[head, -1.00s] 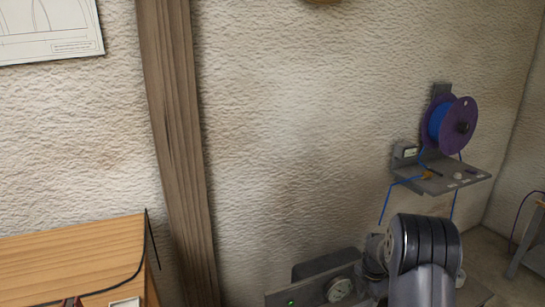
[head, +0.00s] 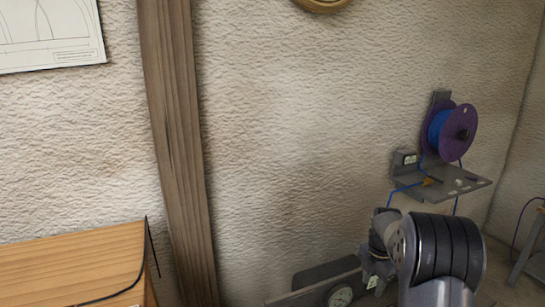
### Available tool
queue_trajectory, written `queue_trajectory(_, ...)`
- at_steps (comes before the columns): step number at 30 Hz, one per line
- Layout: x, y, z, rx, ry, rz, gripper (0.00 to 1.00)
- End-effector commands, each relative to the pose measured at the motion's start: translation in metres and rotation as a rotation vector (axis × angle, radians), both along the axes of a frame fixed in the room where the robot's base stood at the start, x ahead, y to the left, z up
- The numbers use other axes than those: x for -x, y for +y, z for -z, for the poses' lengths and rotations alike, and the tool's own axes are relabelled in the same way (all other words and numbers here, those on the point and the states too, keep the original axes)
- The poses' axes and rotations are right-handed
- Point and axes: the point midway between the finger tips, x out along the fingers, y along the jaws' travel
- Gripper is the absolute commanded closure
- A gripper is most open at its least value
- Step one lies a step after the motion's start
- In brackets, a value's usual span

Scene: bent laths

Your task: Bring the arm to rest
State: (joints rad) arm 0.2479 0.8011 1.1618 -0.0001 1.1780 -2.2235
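My arm shows at the lower right of the head view as a thick dark grey joint with black bands, in front of the wall.
A wooden bench or cabinet (head: 70,262) stands at the lower left beside a wooden post (head: 178,150). A purple spool with blue line (head: 461,130) sits above a small grey wall shelf (head: 455,187) at the right. A dial gauge (head: 341,297) is low, left of my arm.

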Motion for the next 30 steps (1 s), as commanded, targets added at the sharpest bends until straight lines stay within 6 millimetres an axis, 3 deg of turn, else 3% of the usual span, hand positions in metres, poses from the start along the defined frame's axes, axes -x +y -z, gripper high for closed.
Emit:
queue_trajectory(16,0.001,0.0,0.108,-0.002,0.004,0.001,0.62)
queue_trajectory(30,0.01,-0.004,0.106,0.0,0.0,0.197,0.62)
